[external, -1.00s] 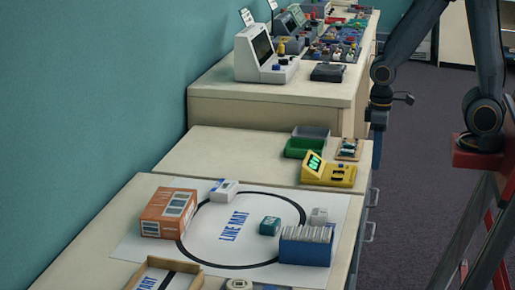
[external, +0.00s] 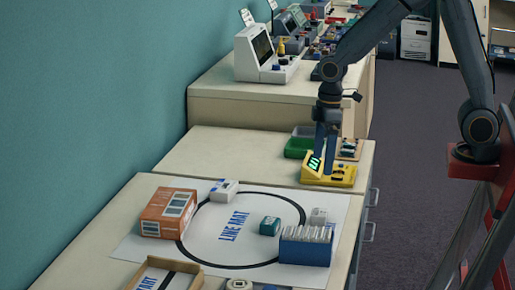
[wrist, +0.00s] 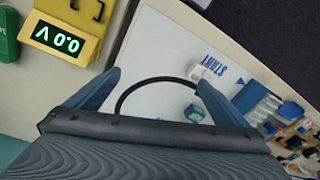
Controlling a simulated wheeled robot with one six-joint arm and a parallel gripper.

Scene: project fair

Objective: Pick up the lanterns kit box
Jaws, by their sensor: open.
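No label reading "lanterns" can be made out in either view. An orange carton with white label panels (external: 169,212) stands on the left of the line mat; its print is too small to read, so I cannot tell if it is the lanterns kit box. My gripper (external: 325,168) is open, pointing down over or beside the yellow meter (external: 342,177) on the cabinet top. The wrist view shows its two fingers apart with nothing between them (wrist: 158,78), and the yellow meter (wrist: 88,22) at upper left.
The line mat (external: 225,252) holds a white box (external: 224,190), a teal box (external: 270,226), a small pale box (external: 319,216) and a blue holder of upright white items (external: 305,252). A green tray (external: 298,148) sits behind the meter. The cabinet top left of the meter is clear.

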